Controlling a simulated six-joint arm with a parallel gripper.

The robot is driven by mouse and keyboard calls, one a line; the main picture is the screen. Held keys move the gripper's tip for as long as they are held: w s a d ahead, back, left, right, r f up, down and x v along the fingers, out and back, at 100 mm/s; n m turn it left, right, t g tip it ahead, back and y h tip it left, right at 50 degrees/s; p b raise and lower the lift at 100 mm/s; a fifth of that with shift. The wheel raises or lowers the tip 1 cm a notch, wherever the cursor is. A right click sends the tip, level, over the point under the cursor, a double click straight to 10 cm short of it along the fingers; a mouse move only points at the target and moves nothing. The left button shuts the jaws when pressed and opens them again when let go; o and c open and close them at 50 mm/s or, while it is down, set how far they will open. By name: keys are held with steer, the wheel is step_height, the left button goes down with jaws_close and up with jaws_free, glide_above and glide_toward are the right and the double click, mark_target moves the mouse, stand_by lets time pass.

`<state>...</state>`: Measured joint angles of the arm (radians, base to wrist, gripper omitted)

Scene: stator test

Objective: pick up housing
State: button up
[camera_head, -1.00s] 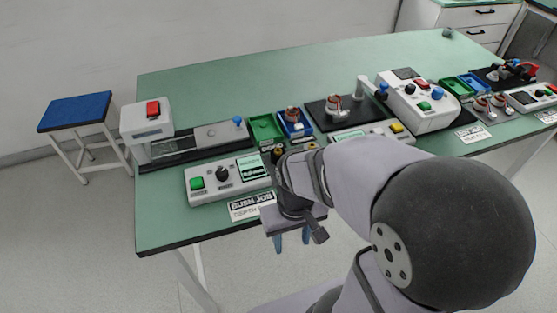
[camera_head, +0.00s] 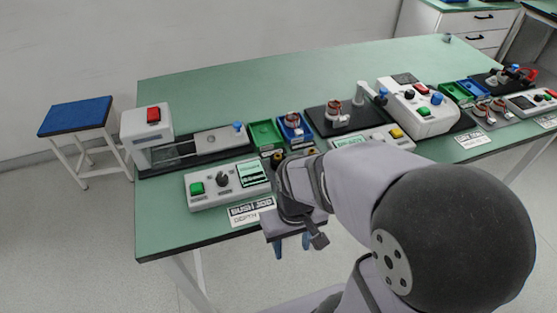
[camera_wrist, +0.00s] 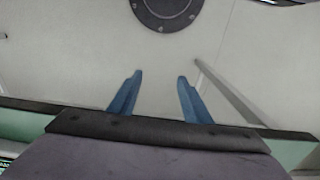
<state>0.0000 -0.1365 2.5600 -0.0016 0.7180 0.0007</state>
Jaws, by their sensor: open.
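Several small round copper-and-white parts stand on the bench; I cannot tell which is the housing. One part (camera_head: 292,119) is in the blue bin (camera_head: 306,135), and another part (camera_head: 336,117) is on a black plate. Two more parts (camera_head: 482,108) (camera_head: 499,104) stand at the right. My gripper (camera_head: 292,247) is open and points down beyond the bench's front edge, over the floor. Its two blue fingers also show in the wrist view (camera_wrist: 160,77), apart with nothing between them. No part shows clearly in the wrist view.
The green bench (camera_head: 190,225) has a press station (camera_head: 147,125) at left, a control box (camera_head: 228,183) at front left and a white tester (camera_head: 420,108) at right. An empty green bin (camera_head: 265,133) is beside the blue one. The bench's back strip is clear.

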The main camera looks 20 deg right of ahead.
mark_target(278, 156)
steer(key=shift+o, duration=1.2)
step_height(278, 156, up, 7)
steer(key=w+n+g+p, duration=0.1)
steer(key=w+p, duration=0.1)
steer(key=p, duration=0.8)
steer(key=w+n, duration=0.3)
steer(key=w+d+r+n+t+h+p, duration=0.1)
steer(key=w+n, duration=0.2)
steer(key=w, duration=0.1)
steer(key=w+d+n+h, duration=0.1)
steer(key=w+n, duration=0.2)
steer(key=w, duration=0.1)
steer(key=shift+r+t, duration=0.15)
steer(key=shift+t, duration=0.25)
steer(key=w+d+r+n+t, duration=0.15)
steer(key=w+n, duration=0.25)
steer(key=n, duration=0.5)
steer(key=w+a+r+n+t, duration=0.15)
steer(key=w+n, duration=0.25)
steer(key=n, duration=0.6)
steer(key=shift+h, duration=0.4)
steer(key=shift+d+x, duration=0.2)
steer(key=shift+x, duration=1.55)
steer(key=shift+d+x, duration=0.2)
steer(key=shift+x, duration=1.55)
steer(key=shift+s, duration=0.1)
steer(key=c, duration=1.2)
